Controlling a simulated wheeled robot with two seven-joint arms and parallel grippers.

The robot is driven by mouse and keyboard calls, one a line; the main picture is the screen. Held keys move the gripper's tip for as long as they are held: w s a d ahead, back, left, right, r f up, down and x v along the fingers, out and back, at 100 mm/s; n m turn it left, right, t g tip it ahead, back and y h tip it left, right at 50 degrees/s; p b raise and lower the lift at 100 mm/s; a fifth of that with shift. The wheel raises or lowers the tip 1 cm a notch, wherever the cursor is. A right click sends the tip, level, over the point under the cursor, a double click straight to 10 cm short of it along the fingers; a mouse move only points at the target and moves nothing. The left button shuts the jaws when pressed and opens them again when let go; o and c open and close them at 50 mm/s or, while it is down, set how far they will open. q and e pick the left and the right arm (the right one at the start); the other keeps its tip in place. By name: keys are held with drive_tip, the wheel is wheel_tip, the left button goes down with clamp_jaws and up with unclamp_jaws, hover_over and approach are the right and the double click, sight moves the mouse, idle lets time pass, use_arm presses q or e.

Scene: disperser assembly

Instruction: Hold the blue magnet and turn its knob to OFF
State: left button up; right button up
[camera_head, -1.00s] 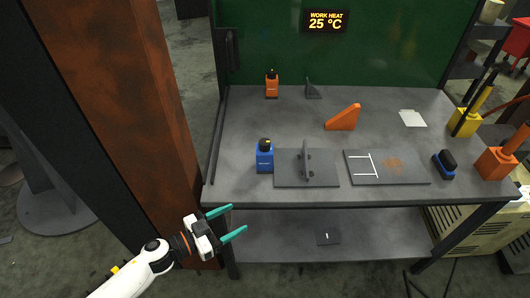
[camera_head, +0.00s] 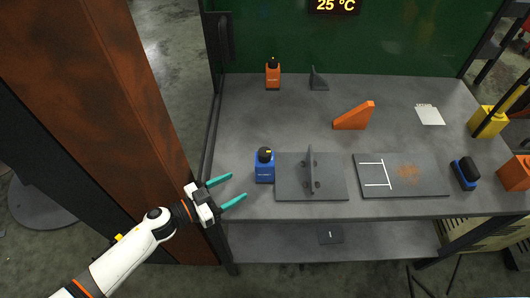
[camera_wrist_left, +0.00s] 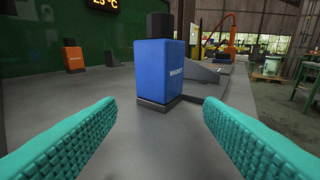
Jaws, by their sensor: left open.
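The blue magnet (camera_head: 264,168) stands upright near the front left of the grey table, with its black knob (camera_head: 265,154) on top and a small yellow mark on the knob. In the left wrist view the blue magnet (camera_wrist_left: 159,70) is straight ahead, between and beyond the fingertips. My left gripper (camera_head: 232,190) is open and empty, with teal fingers pointing toward the magnet from its left, apart from it. It also shows in the left wrist view (camera_wrist_left: 160,110). My right gripper is not in view.
A grey plate with an upright bracket (camera_head: 310,185) lies just right of the magnet. An orange magnet (camera_head: 273,76), an orange wedge (camera_head: 354,116), a marked plate (camera_head: 400,187) and a blue-black brush-like object (camera_head: 465,173) are on the table (camera_head: 240,120). A rust-coloured pillar (camera_head: 120,120) stands left.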

sight(261, 173)
use_arm(q)
drive_tip(key=shift+b+x, duration=0.45)
drive_tip(key=shift+x, duration=4.6)
drive_tip(key=shift+c, duration=0.3)
drive_tip(key=c, duration=0.7)
